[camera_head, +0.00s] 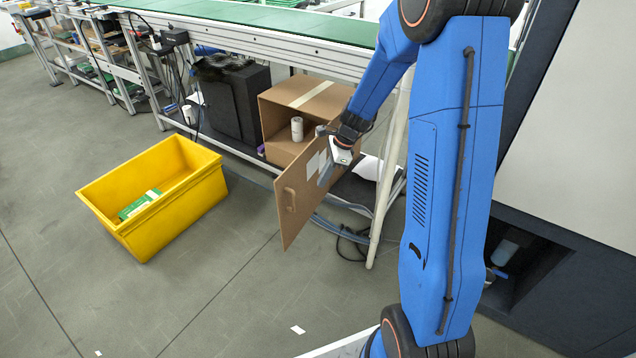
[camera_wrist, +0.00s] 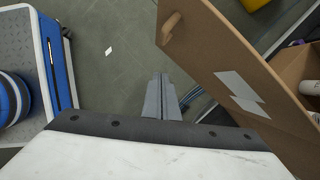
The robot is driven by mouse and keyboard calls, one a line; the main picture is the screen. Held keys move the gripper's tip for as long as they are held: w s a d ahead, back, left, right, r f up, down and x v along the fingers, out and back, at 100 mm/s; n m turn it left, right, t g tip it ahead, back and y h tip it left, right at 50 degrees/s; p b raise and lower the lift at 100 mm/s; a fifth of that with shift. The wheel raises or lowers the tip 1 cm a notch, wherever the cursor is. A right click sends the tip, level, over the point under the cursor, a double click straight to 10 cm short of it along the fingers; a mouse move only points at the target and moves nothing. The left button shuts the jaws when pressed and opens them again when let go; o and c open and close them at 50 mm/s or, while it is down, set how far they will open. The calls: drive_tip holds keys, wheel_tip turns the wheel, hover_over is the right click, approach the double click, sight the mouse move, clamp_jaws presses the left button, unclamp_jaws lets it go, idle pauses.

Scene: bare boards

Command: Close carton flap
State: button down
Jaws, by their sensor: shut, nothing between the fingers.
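A brown cardboard carton (camera_head: 283,151) lies on its side under the conveyor, its opening facing out. Its flap (camera_head: 291,205) stands open, swung outward, with a handle and white labels on it. A white roll (camera_head: 297,129) shows inside the carton. My gripper (camera_head: 325,178) is shut and empty, in front of the flap on its right side in the head view. In the wrist view the flap (camera_wrist: 215,50) runs diagonally at the right, and my shut fingers (camera_wrist: 161,95) point down beside it. Whether they touch it I cannot tell.
A yellow bin (camera_head: 178,205) with green boards inside stands on the floor at left. A black box (camera_head: 236,100) sits left of the carton. A white conveyor leg (camera_head: 388,185) and loose cables are close right of the flap. Floor ahead of the flap is clear.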

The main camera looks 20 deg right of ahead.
drive_tip(key=w+a+f, duration=0.1)
drive_tip(key=a+f, duration=0.6)
drive_tip(key=shift+w+f, duration=0.2)
drive_tip(key=shift+w, duration=0.15)
drive_tip(key=shift+w, duration=0.1)
